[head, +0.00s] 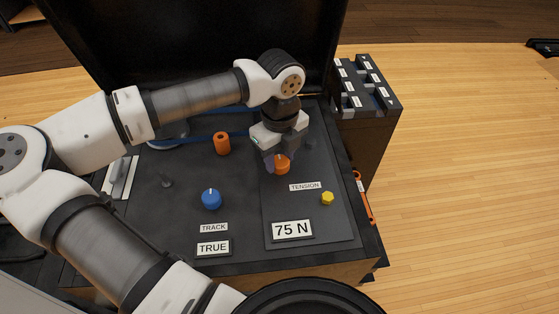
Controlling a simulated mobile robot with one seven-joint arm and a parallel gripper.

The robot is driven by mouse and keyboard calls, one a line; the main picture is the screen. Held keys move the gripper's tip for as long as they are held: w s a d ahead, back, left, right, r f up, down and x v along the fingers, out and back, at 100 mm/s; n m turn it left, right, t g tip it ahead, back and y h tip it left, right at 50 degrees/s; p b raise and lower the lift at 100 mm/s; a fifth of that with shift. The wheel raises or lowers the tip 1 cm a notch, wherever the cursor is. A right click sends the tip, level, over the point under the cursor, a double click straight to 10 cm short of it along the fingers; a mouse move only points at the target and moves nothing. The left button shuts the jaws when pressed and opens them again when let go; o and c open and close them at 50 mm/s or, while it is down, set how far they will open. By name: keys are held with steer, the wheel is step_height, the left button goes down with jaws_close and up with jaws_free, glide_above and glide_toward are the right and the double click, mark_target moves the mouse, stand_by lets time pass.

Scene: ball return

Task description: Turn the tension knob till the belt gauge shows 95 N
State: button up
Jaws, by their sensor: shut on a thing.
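The tension knob (282,165) is orange and sits on the dark panel, up and left of the TENSION label (305,186). My gripper (277,160) points down over it and is shut on it, with the fingers at its sides. The fingers partly hide the knob, and its pointer mark is hard to make out. The belt gauge (292,230) is a white plate below the knob and reads 75 N. A blue belt (196,139) runs behind my arm and is partly hidden.
A blue TRACK knob (211,199) stands left, above a plate (213,248) reading TRUE. A yellow hex knob (327,198) is close on the right. An orange cylinder (222,144) stands behind. A raised black lid (200,45) closes off the back. A slotted rack (367,88) stands right.

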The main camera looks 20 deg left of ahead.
steer(key=m+b, duration=0.1)
steer(key=m, duration=0.1)
steer(key=m+b, duration=0.2)
steer(key=shift+f+m, duration=0.2)
steer(key=shift+m, duration=0.1)
steer(key=m+b, duration=0.2)
steer(key=m, duration=0.2)
steer(key=shift+d+r+m, duration=0.1)
steer(key=shift+m, duration=0.2)
steer(key=m+b, duration=0.2)
steer(key=m, duration=0.2)
steer(key=shift+m, duration=0.3)
steer(key=m+b, duration=0.1)
steer(key=m, duration=0.3)
steer(key=shift+d, duration=0.1)
steer(key=m, duration=0.5)
steer(key=shift+b, duration=0.4)
steer(key=m, duration=0.4)
steer(key=shift+m+b, duration=0.3)
steer(key=shift+b, duration=0.1)
steer(key=m+b, duration=0.1)
steer(key=m, duration=0.8)
steer(key=shift+s+r+b, duration=0.1)
steer(key=shift+b, duration=0.3)
